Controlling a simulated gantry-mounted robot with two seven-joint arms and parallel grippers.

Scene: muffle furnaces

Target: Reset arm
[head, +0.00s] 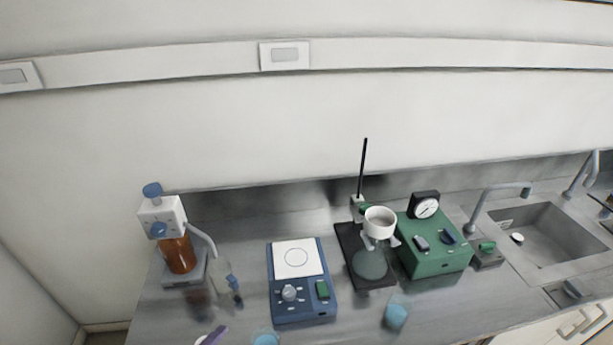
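Neither of my arms or grippers shows in the head view. The view looks down on a grey metal bench (185,328) against a white wall. No muffle furnace can be made out. A blue hotplate-like device (302,301) with a white square top stands mid-bench. To its right, a black stand (348,238) with an upright rod carries a white funnel (380,222) above a clear flask (369,263). A green box (436,257) with a round dial gauge (427,208) stands right of the stand.
A dispenser (162,216) on an amber bottle (179,254) stands at left, beside a small glass vessel (222,276). Blue-filled beakers (396,316) (265,339) and a dish with a purple-handled tool (213,336) are near the front. A sink (547,238) with faucets is at right.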

